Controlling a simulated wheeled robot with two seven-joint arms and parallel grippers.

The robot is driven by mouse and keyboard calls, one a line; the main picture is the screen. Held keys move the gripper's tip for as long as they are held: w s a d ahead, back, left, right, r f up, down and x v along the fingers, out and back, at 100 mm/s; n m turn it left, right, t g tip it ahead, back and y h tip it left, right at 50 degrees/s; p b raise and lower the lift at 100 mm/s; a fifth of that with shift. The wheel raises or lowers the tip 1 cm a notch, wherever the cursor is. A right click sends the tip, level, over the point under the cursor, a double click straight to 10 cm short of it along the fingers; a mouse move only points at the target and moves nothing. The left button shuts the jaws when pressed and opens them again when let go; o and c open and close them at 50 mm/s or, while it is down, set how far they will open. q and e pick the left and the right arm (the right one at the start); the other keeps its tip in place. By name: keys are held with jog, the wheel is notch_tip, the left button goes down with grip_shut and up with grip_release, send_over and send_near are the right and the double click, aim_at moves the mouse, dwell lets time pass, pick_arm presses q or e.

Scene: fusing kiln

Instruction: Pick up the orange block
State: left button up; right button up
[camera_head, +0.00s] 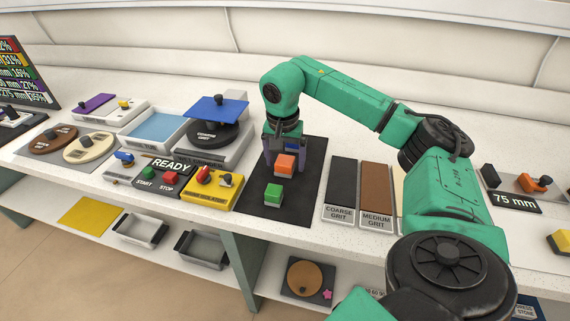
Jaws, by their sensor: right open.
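The orange block (284,165) is over the black mat (302,203), behind a green block (273,194). My right gripper (284,160) points down at the orange block, with a finger showing on each side of it. The gripper is open; I cannot tell whether a finger touches the block. The green block stands on the mat in front of the gripper. My left gripper is out of view.
A yellow box with knobs (208,193) and a READY panel (165,178) stand left of the mat. Coarse and medium grit plates (375,190) lie to its right. A black round weight (211,133) with a blue plate (217,107) stands behind left.

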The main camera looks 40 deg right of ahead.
jog(key=shift+f, duration=0.25)
grip_shut()
jog(key=shift+r, duration=0.15)
notch_tip(320, 180, up, 9)
jog(key=shift+w+r, duration=0.1)
jog(key=shift+r, duration=0.1)
notch_tip(320, 180, up, 11)
jog(key=p, duration=0.8)
send_over(285, 160)
jog(key=shift+f, duration=0.3)
jog(key=shift+w, duration=0.1)
